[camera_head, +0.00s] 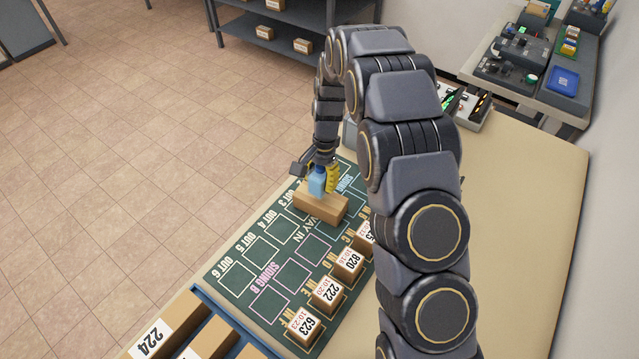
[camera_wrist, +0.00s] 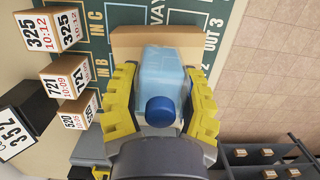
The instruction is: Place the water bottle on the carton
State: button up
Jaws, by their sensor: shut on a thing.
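The water bottle (camera_head: 317,181) is light blue and clear, with a dark blue cap that shows in the wrist view. My gripper (camera_head: 322,178) is shut on the bottle, with a yellow finger on each side of it. In the wrist view, the bottle (camera_wrist: 161,78) stands between the two fingers. The carton (camera_head: 321,207) is a plain brown box on the green mat. It also shows in the wrist view (camera_wrist: 128,42), behind the bottle. The bottle is upright over the carton's top; whether its base touches the carton I cannot tell.
A green mat (camera_head: 262,252) with marked squares lies on the table. Several small numbered boxes (camera_head: 326,294) stand along its right side. Blue-edged trays with longer boxes (camera_head: 158,335) are at the front. The right part of the table (camera_head: 540,200) is bare.

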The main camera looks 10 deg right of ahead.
jog(key=shift+f, duration=0.95)
jog(key=o, duration=1.1)
jog(key=shift+f, duration=0.15)
jog(key=shift+c, duration=0.2)
